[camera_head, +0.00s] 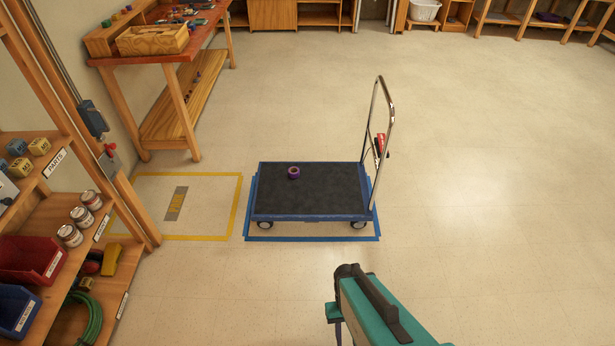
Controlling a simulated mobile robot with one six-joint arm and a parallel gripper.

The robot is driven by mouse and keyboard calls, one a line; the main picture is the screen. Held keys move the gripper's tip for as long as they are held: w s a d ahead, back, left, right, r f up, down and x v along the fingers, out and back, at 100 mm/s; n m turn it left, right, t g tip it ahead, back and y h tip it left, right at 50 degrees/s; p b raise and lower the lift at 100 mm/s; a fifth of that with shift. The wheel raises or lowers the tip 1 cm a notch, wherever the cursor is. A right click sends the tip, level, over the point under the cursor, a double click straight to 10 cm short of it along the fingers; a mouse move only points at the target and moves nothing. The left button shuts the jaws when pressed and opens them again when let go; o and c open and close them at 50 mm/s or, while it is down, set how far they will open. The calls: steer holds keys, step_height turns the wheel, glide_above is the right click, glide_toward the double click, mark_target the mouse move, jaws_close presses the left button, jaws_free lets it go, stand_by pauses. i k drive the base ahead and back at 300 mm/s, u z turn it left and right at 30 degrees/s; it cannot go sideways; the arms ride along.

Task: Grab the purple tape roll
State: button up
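The purple tape roll (294,173) lies on the dark deck of a blue platform cart (325,195), left of the deck's middle and near its far half. Nothing touches it. My arm reaches in from the bottom right, in teal and black, and stays short of the cart with bare floor between. My gripper's fingers cannot be made out at the arm's end, so I cannot tell whether it is open or shut.
The cart stands inside blue floor tape (312,239), its metal handle (386,110) rising on the right. A yellow-taped area (236,210) lies to its left. Shelves (150,215) with bins and cans stand at the left, a workbench (180,52) behind them. The floor at right is clear.

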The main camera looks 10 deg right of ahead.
mark_target(293, 168)
steer(key=u, duration=0.2)
steer(key=i, duration=0.9)
steer(key=z, duration=0.1)
steer(key=k, duration=0.65)
steer(key=u, duration=0.05)
steer(key=i, duration=0.4)
